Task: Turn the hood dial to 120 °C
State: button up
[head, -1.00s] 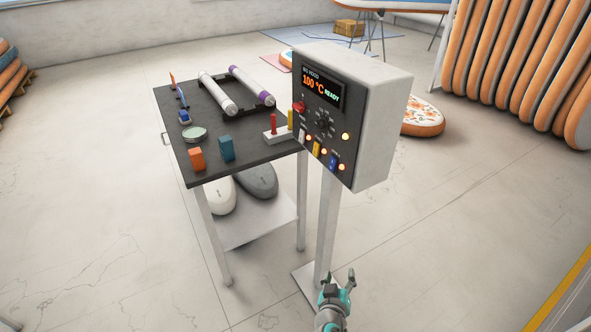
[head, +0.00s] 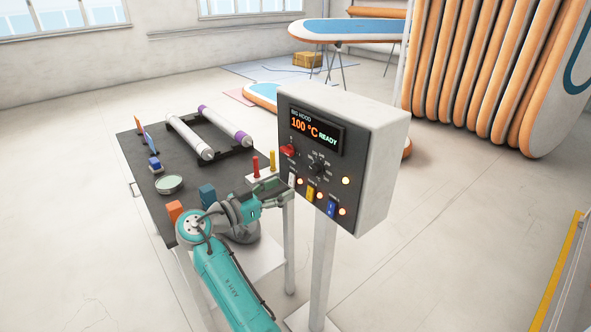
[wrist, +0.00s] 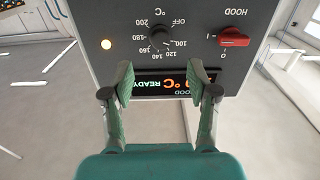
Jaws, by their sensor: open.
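The hood dial (head: 318,168) is a black round knob on the dark front panel of the control box, below a display reading "100 °C READY". In the wrist view the dial (wrist: 156,34) appears upside down, ringed by marks from OFF to 200. Its white pointer seems to be toward 100. My gripper (head: 284,191) is in front of the panel's lower left. In the wrist view my gripper (wrist: 161,76) is open and empty, its two fingers apart, overlapping the display and pointing at the dial. No contact with the dial shows.
A red switch (head: 288,151) marked HOOD sits left of the dial. White, yellow (head: 310,193) and blue (head: 331,208) switches with lit lamps line the panel below. The dark table (head: 150,205) beside the box holds rollers, blocks and a white stand with red and yellow pegs.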

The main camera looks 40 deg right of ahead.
aim_at(313, 170)
jog(key=d, duration=0.7)
jog(key=d+r, duration=0.1)
jog(key=d, duration=0.2)
jog(key=shift+w+d, duration=0.25)
jog(key=shift+w, duration=0.15)
grip_shut()
